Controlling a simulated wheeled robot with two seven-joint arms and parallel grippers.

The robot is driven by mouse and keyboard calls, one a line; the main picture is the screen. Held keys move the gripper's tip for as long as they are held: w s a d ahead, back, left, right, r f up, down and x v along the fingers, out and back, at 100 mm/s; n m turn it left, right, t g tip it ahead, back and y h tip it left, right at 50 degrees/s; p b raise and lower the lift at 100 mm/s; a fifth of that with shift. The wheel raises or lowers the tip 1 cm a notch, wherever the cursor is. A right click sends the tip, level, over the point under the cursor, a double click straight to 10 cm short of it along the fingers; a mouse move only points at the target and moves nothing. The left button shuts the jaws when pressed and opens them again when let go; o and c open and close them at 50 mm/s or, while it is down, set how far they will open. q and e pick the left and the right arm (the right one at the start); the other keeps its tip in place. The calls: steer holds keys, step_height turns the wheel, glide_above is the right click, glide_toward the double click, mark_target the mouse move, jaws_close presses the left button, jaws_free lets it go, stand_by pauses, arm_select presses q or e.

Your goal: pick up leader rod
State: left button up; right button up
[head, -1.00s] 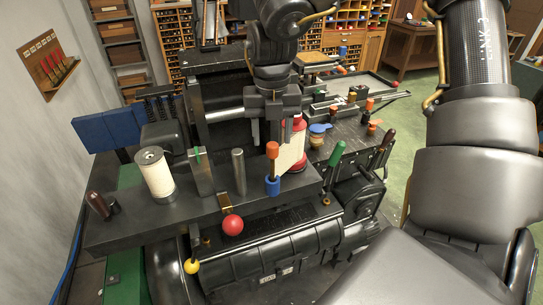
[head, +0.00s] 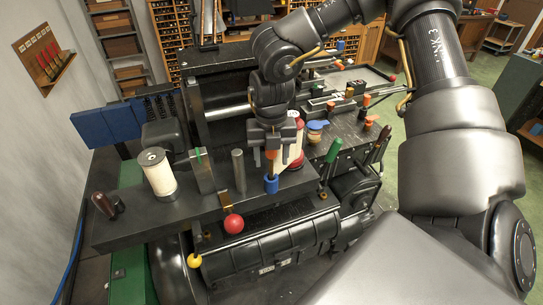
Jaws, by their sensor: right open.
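A short upright rod with an orange top and a blue lower collar (head: 271,184) stands at the front of the dark machine shelf (head: 140,229); it seems to be the leader rod, though no label shows. My right gripper (head: 273,158) points down over it, open, with its two fingers apart on either side of the orange top. The fingers partly hide the top, and I cannot tell if they touch it. A plain grey metal post (head: 238,170) stands just left of it. My left gripper is out of view.
A white spool (head: 158,174) and a green-topped block (head: 201,170) stand on the shelf to the left. A red-and-white spool (head: 297,140) is close behind the gripper.

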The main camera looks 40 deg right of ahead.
steer(key=shift+c, duration=1.2)
steer(key=c, duration=0.8)
steer(key=shift+c, duration=0.2)
steer(key=shift+r, duration=0.1)
